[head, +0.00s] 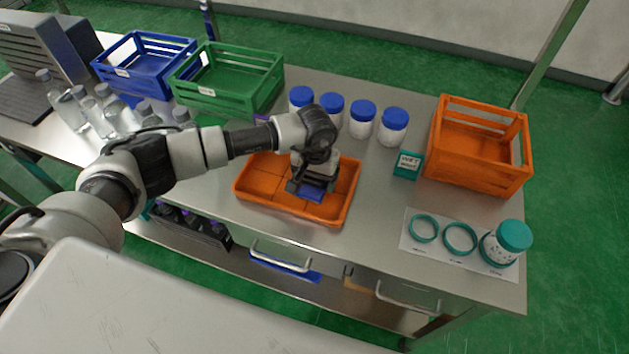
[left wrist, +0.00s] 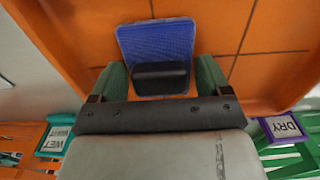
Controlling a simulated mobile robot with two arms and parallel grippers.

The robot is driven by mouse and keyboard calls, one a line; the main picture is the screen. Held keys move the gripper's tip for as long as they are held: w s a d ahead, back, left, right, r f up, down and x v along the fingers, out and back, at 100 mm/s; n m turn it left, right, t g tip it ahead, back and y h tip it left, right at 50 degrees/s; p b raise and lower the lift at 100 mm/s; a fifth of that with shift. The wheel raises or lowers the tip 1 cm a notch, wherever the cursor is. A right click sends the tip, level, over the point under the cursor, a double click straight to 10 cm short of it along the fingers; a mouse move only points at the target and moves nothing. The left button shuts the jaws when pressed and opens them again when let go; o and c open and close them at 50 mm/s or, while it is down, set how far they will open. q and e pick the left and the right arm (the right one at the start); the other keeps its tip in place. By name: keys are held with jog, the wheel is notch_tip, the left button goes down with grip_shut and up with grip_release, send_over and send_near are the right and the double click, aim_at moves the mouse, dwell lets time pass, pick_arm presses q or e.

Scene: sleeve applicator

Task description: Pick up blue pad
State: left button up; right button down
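The blue pad (head: 312,195) lies in the orange tray (head: 258,184), mostly covered by my left gripper (head: 307,187) in the head view. In the left wrist view the blue pad (left wrist: 157,42) shows a ribbed face and a black grip block (left wrist: 161,78). The green fingers of my left gripper (left wrist: 161,82) stand on either side of the black block, spread apart, with only narrow gaps visible. The block does not look clamped. My right gripper is not in view.
Several blue-lidded jars (head: 331,104) stand behind the tray. A teal wet-waste box (head: 407,165) and an orange crate (head: 480,175) are to the right. A teal-lidded jar (head: 514,237) stands by teal rings. Blue (head: 146,88) and green (head: 209,101) crates sit at the back left.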

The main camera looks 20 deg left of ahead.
pick_arm(q)
jog(key=c, duration=0.6)
jog(key=shift+r, duration=0.1)
jog(key=shift+r+b, duration=0.4)
jog(key=shift+r, duration=0.2)
notch_tip(320, 180, up, 3)
jog(key=shift+d+f+b, duration=0.1)
jog(key=shift+b, duration=0.5)
jog(key=shift+s+d+r+b, duration=0.45)
jog(key=shift+s+d+r, duration=0.7)
jog(key=shift+s+d, duration=0.25)
jog(key=shift+s+d+r+b, duration=0.5)
jog(key=shift+s+d+r, duration=0.65)
jog(key=shift+s, duration=0.35)
jog(key=shift+s+d+r+b, duration=0.45)
jog(key=shift+s+d+r, duration=0.7)
jog(key=shift+s+d, duration=0.25)
jog(key=shift+a, duration=0.1)
